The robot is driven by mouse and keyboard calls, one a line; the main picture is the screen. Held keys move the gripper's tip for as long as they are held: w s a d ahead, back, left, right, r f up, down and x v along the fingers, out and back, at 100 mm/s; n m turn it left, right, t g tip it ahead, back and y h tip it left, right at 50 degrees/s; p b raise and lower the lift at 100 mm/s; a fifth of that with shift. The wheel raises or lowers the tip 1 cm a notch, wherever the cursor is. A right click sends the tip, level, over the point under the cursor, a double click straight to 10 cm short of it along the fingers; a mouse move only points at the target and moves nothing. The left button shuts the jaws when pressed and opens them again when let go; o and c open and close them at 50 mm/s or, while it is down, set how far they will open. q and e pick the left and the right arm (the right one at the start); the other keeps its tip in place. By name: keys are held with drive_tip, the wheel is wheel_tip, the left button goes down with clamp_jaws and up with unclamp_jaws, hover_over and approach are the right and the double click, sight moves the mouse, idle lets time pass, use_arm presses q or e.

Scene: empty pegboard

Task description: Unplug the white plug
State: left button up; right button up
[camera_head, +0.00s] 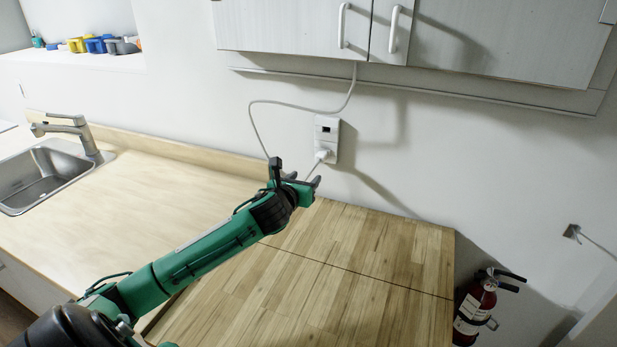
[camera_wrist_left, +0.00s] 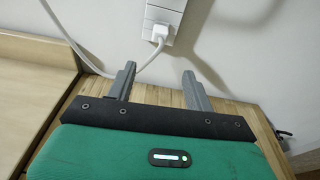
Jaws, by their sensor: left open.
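The white plug (camera_head: 322,154) sits in the lower part of a white wall outlet (camera_head: 327,128). In the left wrist view the plug (camera_wrist_left: 159,34) is in the outlet (camera_wrist_left: 163,14), ahead of the fingers and between their lines. Its white cord (camera_head: 251,112) loops up the wall to the cabinet, and part of its lower run is hidden behind my gripper. My left gripper (camera_head: 296,177) is open and empty, just below and in front of the plug, apart from it. Its two grey fingers (camera_wrist_left: 157,82) point toward the wall. My right gripper is not in view.
White cabinets (camera_head: 290,28) hang above the outlet. A butcher-block counter (camera_head: 350,250) lies below it, with a pale counter (camera_head: 150,185) and sink (camera_head: 45,172) at the left. A fire extinguisher (camera_head: 474,308) stands at the right. The wall around the outlet is mostly clear.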

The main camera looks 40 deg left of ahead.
sight(320, 160)
use_arm(q)
drive_tip(key=p+x, duration=0.1)
drive_tip(key=x, duration=0.3)
drive_tip(key=r+p+x, duration=0.1)
drive_tip(key=x, duration=0.3)
drive_tip(key=p+x, duration=0.1)
drive_tip(key=x, duration=0.3)
drive_tip(key=shift+w+a+r, duration=0.1)
drive_tip(key=shift+w+a, duration=0.15)
drive_tip(key=shift+w, duration=0.2)
drive_tip(key=shift+w+a+m, duration=0.1)
drive_tip(key=shift+w+m, duration=0.2)
drive_tip(key=shift+w, duration=0.25)
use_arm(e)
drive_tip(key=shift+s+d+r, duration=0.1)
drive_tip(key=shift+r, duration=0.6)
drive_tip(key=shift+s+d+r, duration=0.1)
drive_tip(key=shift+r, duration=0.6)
use_arm(q)
clamp_jaws()
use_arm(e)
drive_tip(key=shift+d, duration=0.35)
use_arm(q)
drive_tip(key=shift+s+f, duration=0.15)
drive_tip(key=shift+f, duration=0.1)
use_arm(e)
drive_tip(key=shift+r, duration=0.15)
